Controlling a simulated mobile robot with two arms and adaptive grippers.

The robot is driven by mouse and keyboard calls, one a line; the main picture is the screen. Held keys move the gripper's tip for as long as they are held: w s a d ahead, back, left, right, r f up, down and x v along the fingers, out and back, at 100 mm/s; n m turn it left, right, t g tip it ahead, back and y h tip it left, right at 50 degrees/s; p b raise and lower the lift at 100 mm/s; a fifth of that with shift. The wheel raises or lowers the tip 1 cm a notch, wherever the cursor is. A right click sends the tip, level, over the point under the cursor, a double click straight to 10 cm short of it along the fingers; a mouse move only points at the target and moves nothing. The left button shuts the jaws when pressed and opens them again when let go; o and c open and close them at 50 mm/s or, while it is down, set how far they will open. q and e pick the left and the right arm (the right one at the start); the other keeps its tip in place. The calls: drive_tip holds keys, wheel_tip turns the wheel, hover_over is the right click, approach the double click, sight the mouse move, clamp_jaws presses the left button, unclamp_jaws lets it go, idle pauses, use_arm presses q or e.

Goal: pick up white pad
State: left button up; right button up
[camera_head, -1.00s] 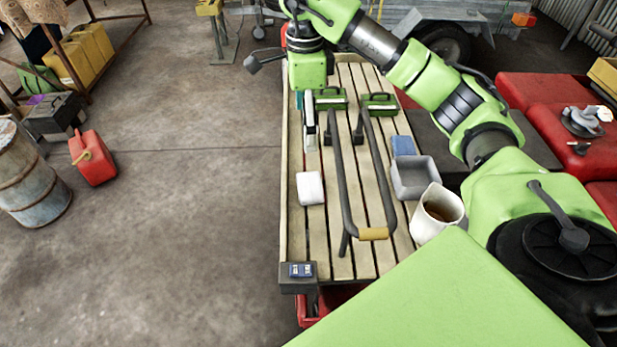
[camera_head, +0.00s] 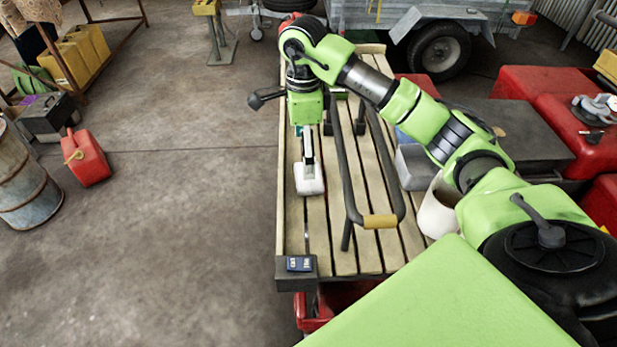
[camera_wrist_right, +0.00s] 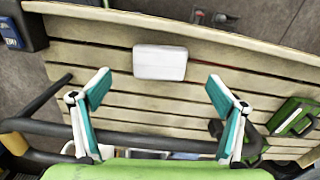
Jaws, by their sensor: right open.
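The white pad (camera_head: 309,183) lies flat on the slatted wooden bench top (camera_head: 317,235), near its left edge. My right gripper (camera_head: 308,160) hangs over the pad's far end in the head view, pointing down. In the right wrist view the pad (camera_wrist_right: 160,63) lies beyond the two fingertips, centred between them. The right gripper (camera_wrist_right: 156,92) is open with teal finger pads spread wide, and nothing is between them. Part of the pad's far end is hidden behind the gripper in the head view. My left gripper is not in view.
A dark tubular bar with a tan grip (camera_head: 380,221) stands just right of the pad. A grey bin (camera_head: 412,167) and a white jug (camera_head: 438,212) are farther right. A green case (camera_wrist_right: 293,118) shows in the right wrist view.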

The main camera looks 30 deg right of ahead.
sight(315, 186)
wheel_tip(315, 186, down, 2)
drive_tip(key=shift+f, duration=0.2)
drive_tip(key=shift+f+p, duration=0.3)
drive_tip(key=shift+p, duration=0.1)
drive_tip(key=f, duration=0.1)
drive_tip(key=f+p, duration=0.1)
drive_tip(key=f, duration=0.1)
drive_tip(key=shift+s+d+f+p, duration=0.15)
drive_tip(key=shift+d+f+p, duration=0.05)
drive_tip(key=shift+f+p, duration=0.1)
drive_tip(key=shift+f, duration=0.5)
drive_tip(key=c, duration=1)
